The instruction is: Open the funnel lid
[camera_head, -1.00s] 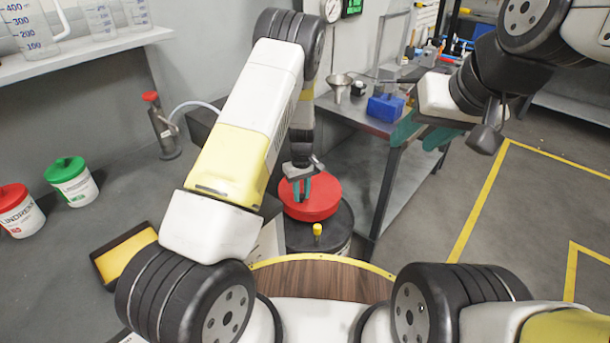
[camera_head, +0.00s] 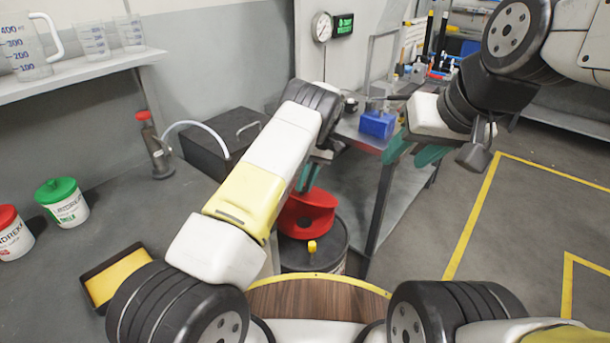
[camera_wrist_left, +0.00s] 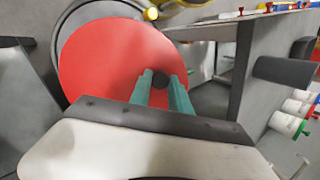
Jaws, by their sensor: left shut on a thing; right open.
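The red round funnel lid (camera_head: 300,226) is tilted at the top of the dark drum-like funnel (camera_head: 328,262), its near underside showing. My left gripper (camera_head: 308,180) is at the lid's upper side, partly hidden by my own arm. In the left wrist view, the lid (camera_wrist_left: 95,65) fills much of the picture, and the teal fingers of my left gripper (camera_wrist_left: 160,80) are closed around its small dark knob. Part of the funnel's rim (camera_wrist_left: 78,16) shows behind the lid. My right gripper (camera_head: 415,152) is open and empty, away to the right.
A metal table (camera_head: 362,140) with a blue box (camera_head: 377,124) stands right behind the drum. A yellow knob (camera_head: 311,247) sits at the drum's front. A dark box (camera_head: 225,140) and a hose lie to the left. Buckets stand on the left counter.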

